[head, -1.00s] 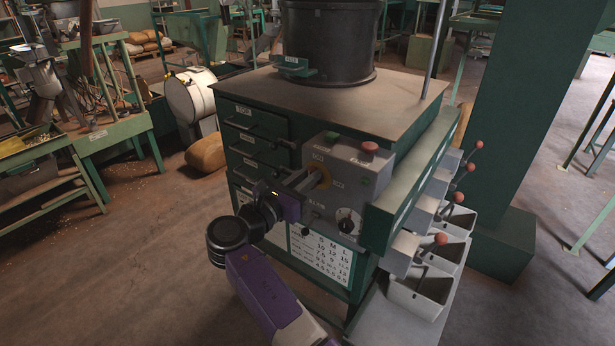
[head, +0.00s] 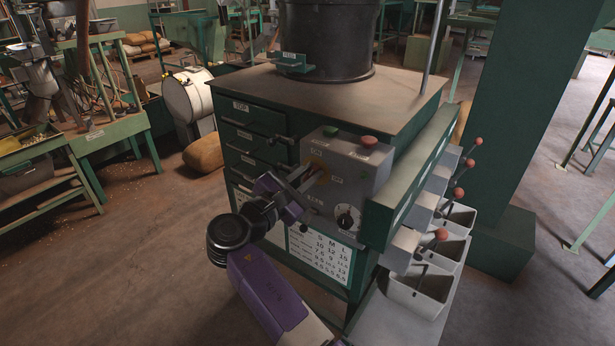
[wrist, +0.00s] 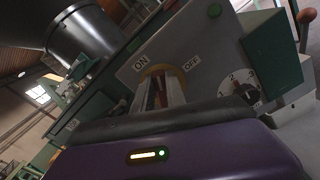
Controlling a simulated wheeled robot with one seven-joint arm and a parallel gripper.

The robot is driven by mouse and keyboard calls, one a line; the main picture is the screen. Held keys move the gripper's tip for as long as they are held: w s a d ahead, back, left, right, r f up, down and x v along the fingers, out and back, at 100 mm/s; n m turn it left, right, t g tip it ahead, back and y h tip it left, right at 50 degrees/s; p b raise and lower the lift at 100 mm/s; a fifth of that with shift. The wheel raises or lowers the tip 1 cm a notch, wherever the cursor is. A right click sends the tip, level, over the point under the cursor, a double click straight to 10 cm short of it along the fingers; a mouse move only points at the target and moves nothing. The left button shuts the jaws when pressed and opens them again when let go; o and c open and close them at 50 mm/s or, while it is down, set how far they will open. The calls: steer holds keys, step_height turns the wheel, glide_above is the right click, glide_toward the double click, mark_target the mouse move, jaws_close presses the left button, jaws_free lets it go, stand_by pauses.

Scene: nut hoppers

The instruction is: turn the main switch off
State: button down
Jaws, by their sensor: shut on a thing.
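The main switch (head: 317,169) is a rotary switch with a yellow-orange plate on the front of a grey control box (head: 362,178). ON and OFF labels stand around it; in the wrist view the yellow plate (wrist: 151,76) shows with ON at its upper left and OFF to its right. My gripper (head: 311,181) reaches the switch from the front and is shut on its handle. The wrist view shows the fingers (wrist: 160,95) at the switch, rolled relative to the box. The handle is mostly hidden between the fingers, so its exact angle is hard to tell.
A green button (head: 331,131) and a red button (head: 369,141) sit on top of the box. A black dial (head: 346,217) is at its lower right. Red-knobbed levers (head: 440,233) and white bins (head: 420,290) stand to the right. Drawers with handles (head: 245,135) are to the left.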

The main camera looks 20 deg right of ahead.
steer(key=m+b, duration=0.3)
steer(key=m, duration=0.1)
steer(key=f+m+b, duration=0.1)
steer(key=m+b, duration=0.2)
steer(key=m, duration=0.1)
steer(key=s+f+m+b, duration=0.1)
steer(key=m+b, duration=0.2)
steer(key=m, duration=0.1)
steer(key=shift+d+b, duration=0.35)
steer(key=shift+m, duration=0.3)
steer(key=c, duration=1.4)
jaws_free()
steer(key=shift+o, duration=0.2)
steer(key=v, duration=0.7)
steer(key=shift+s+a+b, duration=0.2)
steer(key=shift+a+b, duration=0.1)
steer(key=shift+b, duration=0.05)
